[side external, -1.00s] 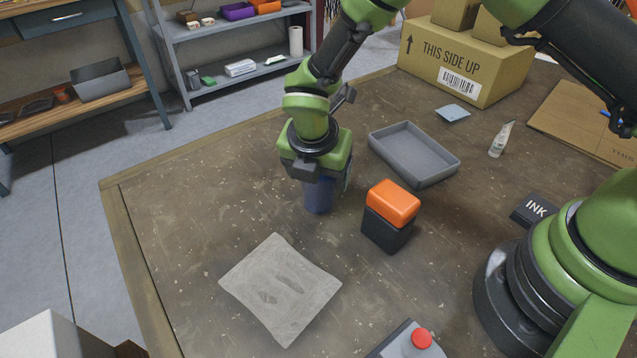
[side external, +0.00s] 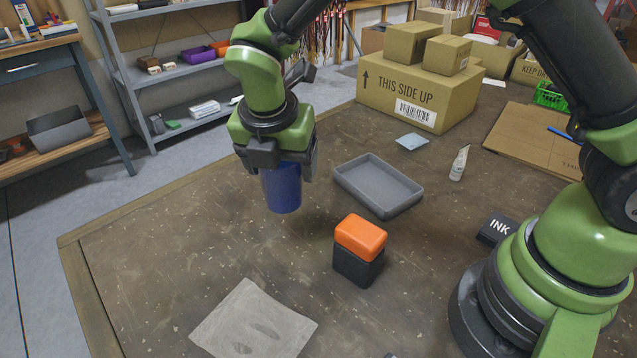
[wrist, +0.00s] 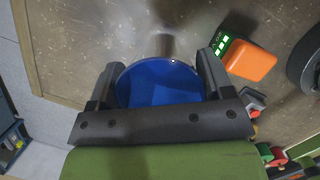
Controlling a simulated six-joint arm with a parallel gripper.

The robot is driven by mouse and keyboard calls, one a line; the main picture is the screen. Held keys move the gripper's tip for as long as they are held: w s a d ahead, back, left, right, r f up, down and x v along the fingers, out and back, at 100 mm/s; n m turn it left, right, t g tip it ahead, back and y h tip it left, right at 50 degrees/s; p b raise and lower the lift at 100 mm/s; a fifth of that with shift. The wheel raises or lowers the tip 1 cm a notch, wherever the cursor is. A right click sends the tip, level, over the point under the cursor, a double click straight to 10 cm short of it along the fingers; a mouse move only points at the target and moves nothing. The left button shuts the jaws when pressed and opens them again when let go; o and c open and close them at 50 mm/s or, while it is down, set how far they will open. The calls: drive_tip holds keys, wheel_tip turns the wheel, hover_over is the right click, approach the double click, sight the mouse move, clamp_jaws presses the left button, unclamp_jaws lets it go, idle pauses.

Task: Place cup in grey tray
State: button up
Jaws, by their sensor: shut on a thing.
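The blue cup (side external: 282,188) is upright in my gripper (side external: 284,170), held above the table to the left of the grey tray. In the wrist view, the cup (wrist: 160,84) sits between the two fingers of my gripper (wrist: 160,85), which are shut on it. The grey tray (side external: 378,186) is a shallow, empty rectangle lying on the table. The tray is not seen in the wrist view.
A black box with an orange top (side external: 360,249) stands in front of the tray. A white tube (side external: 459,163), a blue-grey square (side external: 412,141) and an INK box (side external: 496,229) lie around it. A grey cloth-like sheet (side external: 253,322) lies at the front. Large cardboard boxes (side external: 418,92) stand behind.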

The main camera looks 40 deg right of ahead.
drive_tip(key=shift+d+r+m, duration=0.2)
drive_tip(key=shift+d+m, duration=0.1)
drive_tip(key=shift+d, duration=0.1)
drive_tip(key=d+m+g, duration=0.3)
drive_tip(key=d+m, duration=0.6)
drive_tip(key=d, duration=0.2)
drive_tip(key=m+g+y, duration=0.1)
drive_tip(key=m+g, duration=0.1)
drive_tip(key=m, duration=0.8)
hover_over(378, 188)
drive_tip(key=shift+f, duration=4.65)
drive_tip(key=shift+s+f, duration=0.1)
drive_tip(key=o, duration=0.9)
